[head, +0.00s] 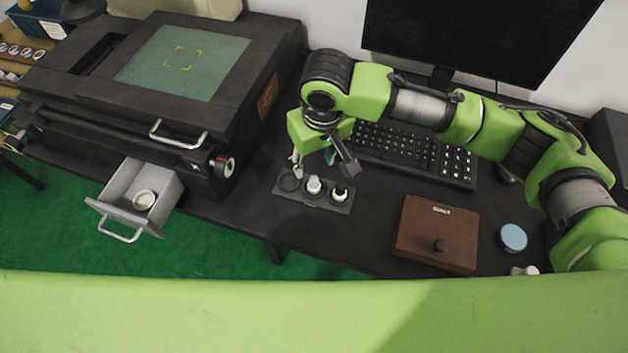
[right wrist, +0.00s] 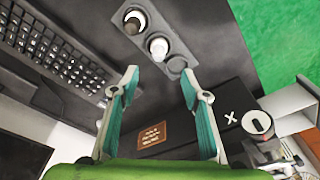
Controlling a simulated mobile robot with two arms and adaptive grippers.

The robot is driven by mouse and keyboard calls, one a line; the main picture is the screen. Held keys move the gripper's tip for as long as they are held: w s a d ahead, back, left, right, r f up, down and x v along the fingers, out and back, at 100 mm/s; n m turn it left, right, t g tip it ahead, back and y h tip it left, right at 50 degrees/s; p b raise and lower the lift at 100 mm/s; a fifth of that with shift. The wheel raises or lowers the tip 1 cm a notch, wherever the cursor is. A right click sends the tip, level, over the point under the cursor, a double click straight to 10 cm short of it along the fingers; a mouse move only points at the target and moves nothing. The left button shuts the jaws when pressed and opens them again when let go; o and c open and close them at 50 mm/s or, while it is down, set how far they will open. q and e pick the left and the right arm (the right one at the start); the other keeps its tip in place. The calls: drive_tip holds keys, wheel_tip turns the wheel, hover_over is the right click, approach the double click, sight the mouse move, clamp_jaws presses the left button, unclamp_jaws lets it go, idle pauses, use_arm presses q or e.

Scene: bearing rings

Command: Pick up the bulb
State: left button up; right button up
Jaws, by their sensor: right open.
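A dark tray (head: 313,205) with three round wells stands on the black desk; it also shows in the right wrist view (right wrist: 150,36). Its left well is empty in the head view. A small white, round-topped piece (head: 314,186), which looks most like the bulb, sits upright in the middle well. In the right wrist view, this piece (right wrist: 158,48) lies beyond the gap between my fingertips. A white piece with a dark top (head: 340,191) sits in the right well. My right gripper (head: 322,163) is open and empty above the tray's far side. My left gripper is out of view.
A keyboard (head: 415,153) lies behind the tray at right. A brown box with a black knob (head: 437,226) and a blue disc (head: 513,237) stand to the right. At left, a black machine (head: 160,110) has an open drawer (head: 172,195) holding a ring (head: 144,199).

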sight(314, 178)
drive_tip(key=f, duration=0.4)
drive_tip(key=shift+w+a+f, duration=0.15)
drive_tip(key=shift+w+f, duration=0.15)
drive_tip(key=shift+w+f+p, duration=0.1)
drive_tip(key=shift+f+p, duration=0.3)
drive_tip(key=shift+f, duration=2.25)
drive_tip(key=c, duration=1.2)
